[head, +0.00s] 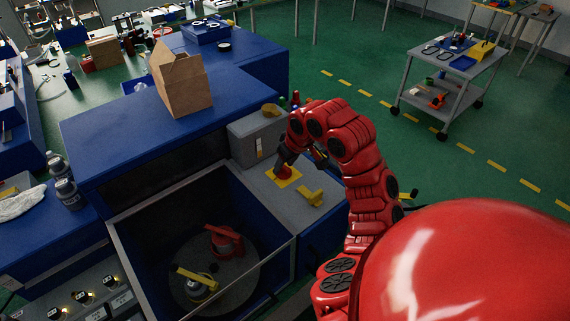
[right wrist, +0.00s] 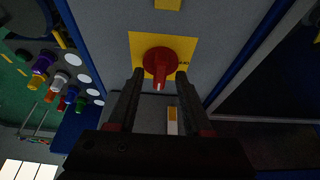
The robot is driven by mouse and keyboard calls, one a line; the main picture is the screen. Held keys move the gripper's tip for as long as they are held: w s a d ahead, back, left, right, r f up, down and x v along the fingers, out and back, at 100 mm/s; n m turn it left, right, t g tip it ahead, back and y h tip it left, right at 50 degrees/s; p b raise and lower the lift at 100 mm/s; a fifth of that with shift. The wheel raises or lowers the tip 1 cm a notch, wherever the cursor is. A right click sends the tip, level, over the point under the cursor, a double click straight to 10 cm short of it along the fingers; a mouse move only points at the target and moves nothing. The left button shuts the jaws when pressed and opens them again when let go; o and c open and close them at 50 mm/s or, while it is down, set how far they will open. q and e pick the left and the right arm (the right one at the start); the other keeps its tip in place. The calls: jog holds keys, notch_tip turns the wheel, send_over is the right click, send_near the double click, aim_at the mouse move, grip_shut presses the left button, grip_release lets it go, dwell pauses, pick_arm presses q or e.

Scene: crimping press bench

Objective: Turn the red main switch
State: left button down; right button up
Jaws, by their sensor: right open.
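The red main switch (right wrist: 160,66) is a round red knob with a raised grip bar on a yellow square plate (right wrist: 135,41). In the head view the switch (head: 284,172) sits on the grey panel at the right of the blue machine. My right gripper (right wrist: 152,75) is open, with its two dark fingers at either side of the knob's lower part in the wrist view. I cannot tell whether they touch it. In the head view my right gripper (head: 282,163) is over the switch and partly hides it. My left gripper is not in view.
A yellow handle (head: 311,196) stands on the panel near the switch. A grey box (head: 256,138) rises behind it. The open machine bay (head: 245,190) lies to the left, and a cardboard box (head: 183,88) stands on the blue top. Coloured buttons (right wrist: 60,80) show in the wrist view.

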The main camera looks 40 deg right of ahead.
grip_shut()
jog(key=shift+n, duration=0.3)
jog(key=shift+r+n+y+p, duration=0.15)
jog(key=shift+n+y+p, duration=0.35)
jog(key=shift+n+p, duration=0.65)
jog(key=n+g+y+p, duration=0.1)
jog(key=n+p, duration=0.2)
jog(key=n+g+y+p, duration=0.1)
jog(key=n+p, duration=0.3)
jog(key=shift+w+d+r, duration=0.1)
jog(key=shift+w+d, duration=0.05)
jog(key=shift+n+g+y+p, duration=0.4)
jog(key=shift+n+p, duration=0.1)
jog(key=shift+n, duration=0.55)
jog(key=shift+w+n, duration=0.1)
jog(key=shift+n, duration=0.4)
jog(key=n, duration=0.1)
jog(key=n+g, duration=0.1)
jog(key=n, duration=0.1)
jog(key=n+g, duration=0.1)
jog(key=shift+d+f+n, duration=0.15)
jog(key=shift+f+n, duration=0.15)
jog(key=shift+n, duration=0.1)
